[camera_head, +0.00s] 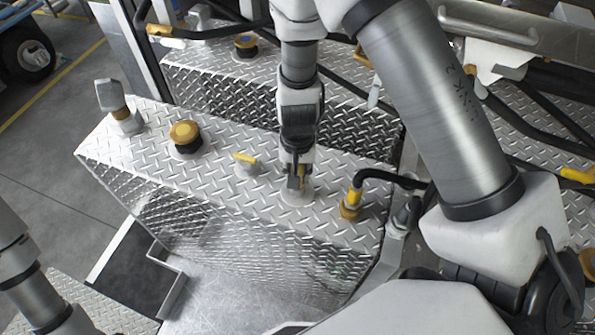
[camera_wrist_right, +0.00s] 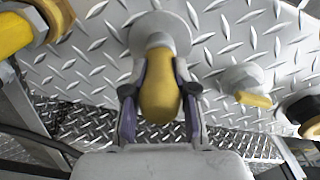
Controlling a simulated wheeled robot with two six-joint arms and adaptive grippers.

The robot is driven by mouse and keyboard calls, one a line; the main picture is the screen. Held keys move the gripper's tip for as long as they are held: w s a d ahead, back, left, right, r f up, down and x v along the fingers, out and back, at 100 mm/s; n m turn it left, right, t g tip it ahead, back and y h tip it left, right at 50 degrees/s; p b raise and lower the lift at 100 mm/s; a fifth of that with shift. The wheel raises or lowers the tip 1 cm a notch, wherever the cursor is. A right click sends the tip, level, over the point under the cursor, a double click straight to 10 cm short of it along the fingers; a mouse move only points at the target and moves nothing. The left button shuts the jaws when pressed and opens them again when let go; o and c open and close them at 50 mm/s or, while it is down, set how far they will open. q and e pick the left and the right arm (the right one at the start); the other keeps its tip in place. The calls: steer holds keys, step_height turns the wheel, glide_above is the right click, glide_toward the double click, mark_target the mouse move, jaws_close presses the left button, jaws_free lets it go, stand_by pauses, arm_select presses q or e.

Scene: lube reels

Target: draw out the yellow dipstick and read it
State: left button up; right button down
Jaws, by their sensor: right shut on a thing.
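The yellow dipstick handle (camera_wrist_right: 160,88) stands over a round grey collar (camera_wrist_right: 158,28) on the tank top in the right wrist view. My right gripper (camera_wrist_right: 157,108) is shut around it, one finger on each side. In the head view my right gripper (camera_head: 297,179) points down at the same collar (camera_head: 298,196), and its fingers mostly hide the handle. No dipstick rod shows, and no reading can be seen. My left gripper is out of the picture.
On the diamond-plate tank (camera_head: 222,170), a small yellow-handled fitting (camera_head: 246,160) stands left of my right gripper. Further left are a yellow-topped cap (camera_head: 185,133) and a grey-topped filler (camera_head: 118,105). A yellow hose fitting (camera_head: 352,198) with a black hose stands close on the right.

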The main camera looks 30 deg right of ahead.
step_height(320, 180, up, 29)
steer(key=p, duration=1.3)
steer(key=shift+f, duration=0.15)
